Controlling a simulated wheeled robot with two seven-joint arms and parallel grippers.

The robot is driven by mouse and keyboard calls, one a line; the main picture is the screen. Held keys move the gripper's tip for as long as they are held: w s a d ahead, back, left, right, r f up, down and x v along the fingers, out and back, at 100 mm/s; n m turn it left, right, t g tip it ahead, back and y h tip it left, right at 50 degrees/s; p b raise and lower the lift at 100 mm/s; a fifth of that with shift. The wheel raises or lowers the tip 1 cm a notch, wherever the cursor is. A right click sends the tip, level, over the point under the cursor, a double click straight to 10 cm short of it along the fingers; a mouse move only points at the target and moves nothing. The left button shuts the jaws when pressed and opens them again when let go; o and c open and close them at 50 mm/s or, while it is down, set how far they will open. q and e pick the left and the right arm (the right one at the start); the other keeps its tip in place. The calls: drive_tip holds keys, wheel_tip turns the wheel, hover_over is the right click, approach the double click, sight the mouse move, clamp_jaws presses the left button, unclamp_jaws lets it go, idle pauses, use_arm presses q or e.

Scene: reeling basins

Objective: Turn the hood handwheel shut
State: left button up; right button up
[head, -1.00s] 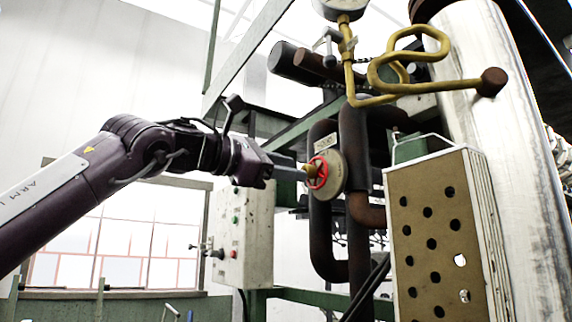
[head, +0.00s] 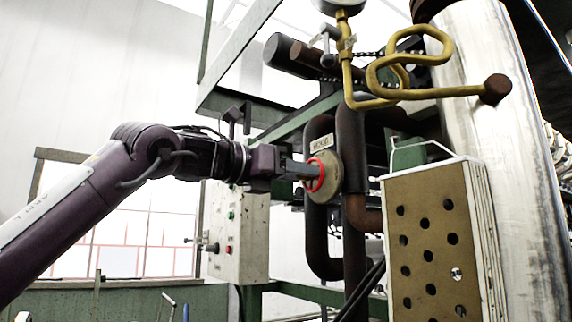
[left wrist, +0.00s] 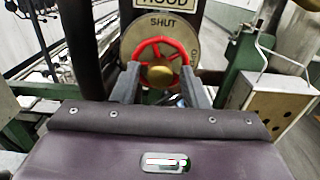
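The red hood handwheel (head: 318,174) has a brass hub and sits in front of a round beige dial plate (left wrist: 132,40) marked SHUT at the top. A label plate reading HOOD (left wrist: 163,3) is above it. My left gripper (head: 314,172) is at the wheel. In the left wrist view its two grey fingers (left wrist: 160,72) stand apart at the left and right of the rim, with the hub between them. The fingertips overlap the rim's lower sides; I cannot tell whether they touch it. My right gripper is out of view.
Dark pipes (head: 351,150) run behind and right of the dial. A perforated box (head: 428,240) stands at the right, beside a large metal column (head: 505,130). A control box (head: 240,235) is below my left arm. A yellow bent pipe (head: 347,70) is above.

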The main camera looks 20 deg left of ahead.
use_arm(q)
drive_tip(key=c, duration=0.8)
drive_tip(key=m+p, duration=0.5)
drive_tip(key=m, duration=1.3)
drive_tip(key=shift+p, duration=0.4)
drive_tip(key=shift+c, duration=0.2)
drive_tip(key=o, duration=0.8)
drive_tip(key=shift+o, duration=0.2)
